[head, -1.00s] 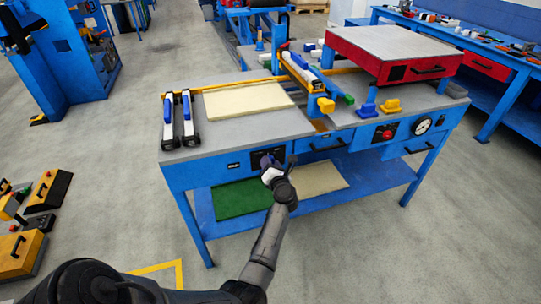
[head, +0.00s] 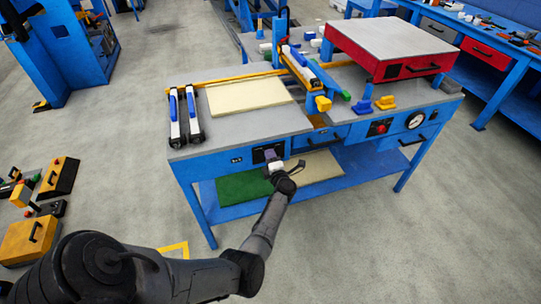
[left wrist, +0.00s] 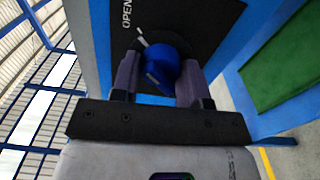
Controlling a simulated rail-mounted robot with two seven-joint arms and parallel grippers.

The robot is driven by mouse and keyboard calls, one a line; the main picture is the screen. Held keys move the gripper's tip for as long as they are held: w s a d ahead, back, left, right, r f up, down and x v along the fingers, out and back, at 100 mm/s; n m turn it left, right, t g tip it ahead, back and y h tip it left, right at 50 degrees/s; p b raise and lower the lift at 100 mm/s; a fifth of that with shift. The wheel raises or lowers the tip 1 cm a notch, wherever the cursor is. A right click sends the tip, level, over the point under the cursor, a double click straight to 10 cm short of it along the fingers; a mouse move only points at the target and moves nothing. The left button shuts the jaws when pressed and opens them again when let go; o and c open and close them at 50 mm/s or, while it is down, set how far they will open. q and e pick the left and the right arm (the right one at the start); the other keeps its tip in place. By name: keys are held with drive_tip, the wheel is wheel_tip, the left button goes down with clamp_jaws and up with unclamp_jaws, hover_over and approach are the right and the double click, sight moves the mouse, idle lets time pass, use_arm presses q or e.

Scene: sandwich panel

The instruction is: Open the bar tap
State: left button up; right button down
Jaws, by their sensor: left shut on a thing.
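The bar tap is a round blue knob (left wrist: 160,66) with a pale pointer line on a black panel (left wrist: 215,25). The word OPEN is printed on the panel at the upper left of the knob in the left wrist view, and the pointer slants toward the upper left. My left gripper (left wrist: 160,82) has one finger on each side of the knob and is shut on it. In the head view my left gripper (head: 273,162) is at the black panel (head: 264,152) on the table's blue front and hides the knob. My right gripper is not in view.
The blue table (head: 237,132) carries a cream board (head: 250,95), two blue-and-white clamps (head: 184,115) and a red box (head: 390,50). A green sheet (head: 243,187) lies on the lower shelf. A red button (head: 380,127) and a round gauge (head: 415,120) sit farther right on the front.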

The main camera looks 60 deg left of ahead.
use_arm(q)
drive_tip(key=shift+m+p, duration=0.3)
drive_tip(key=shift+m, duration=0.3)
drive_tip(key=o, duration=0.9)
drive_tip(key=shift+o, duration=0.2)
drive_tip(key=shift+d, duration=0.1)
drive_tip(key=shift+d+r, duration=0.1)
drive_tip(key=shift+d, duration=0.1)
drive_tip(key=p+v, duration=0.4)
drive_tip(key=v, duration=0.9)
drive_tip(key=shift+d, duration=0.1)
